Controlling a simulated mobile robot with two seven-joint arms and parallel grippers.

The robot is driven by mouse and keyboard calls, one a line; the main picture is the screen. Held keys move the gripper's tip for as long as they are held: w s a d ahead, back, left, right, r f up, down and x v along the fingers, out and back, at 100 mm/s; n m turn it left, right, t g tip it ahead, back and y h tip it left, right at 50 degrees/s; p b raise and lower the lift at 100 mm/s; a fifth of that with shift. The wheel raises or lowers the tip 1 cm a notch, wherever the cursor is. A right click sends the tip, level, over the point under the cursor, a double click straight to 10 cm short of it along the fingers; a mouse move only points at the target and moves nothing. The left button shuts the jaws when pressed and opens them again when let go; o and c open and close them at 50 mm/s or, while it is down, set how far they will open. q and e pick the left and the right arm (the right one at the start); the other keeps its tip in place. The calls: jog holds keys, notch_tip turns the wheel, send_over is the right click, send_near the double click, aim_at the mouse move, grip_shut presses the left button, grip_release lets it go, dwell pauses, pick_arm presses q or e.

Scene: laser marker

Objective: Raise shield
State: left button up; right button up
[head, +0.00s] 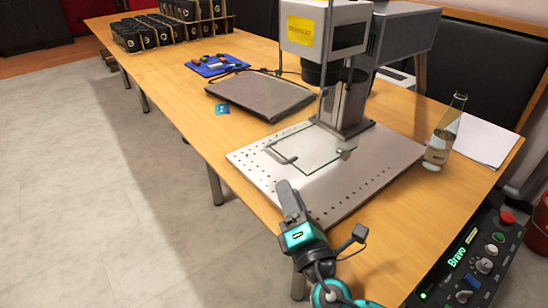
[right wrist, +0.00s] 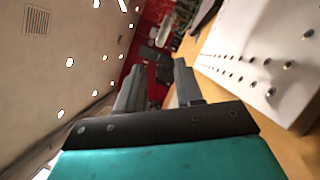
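The laser marker (head: 325,28) stands on the wooden table, with a white head and a yellow label. Its perforated metal base plate (head: 365,178) lies below the head; part of it shows at the right of the right wrist view (right wrist: 290,65). A clear, flat panel, apparently the shield (head: 312,150), lies low over the plate, with a grey handle (head: 281,157) at its left edge. My right gripper (head: 286,186) is at the plate's front left edge, apart from the handle. In the right wrist view its two fingers (right wrist: 160,80) are spread with nothing between them. My left gripper is not in view.
A closed laptop (head: 262,92) and a blue tray (head: 216,65) lie behind the plate. A glass bottle (head: 440,140) and papers (head: 487,138) are at the right. A control panel with a red button (head: 470,255) is at the lower right. The floor at left is clear.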

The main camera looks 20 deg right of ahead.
jog(key=x, duration=0.9)
jog(key=shift+w+p, duration=0.2)
jog(key=shift+p, duration=0.2)
jog(key=shift+c, duration=0.3)
grip_shut()
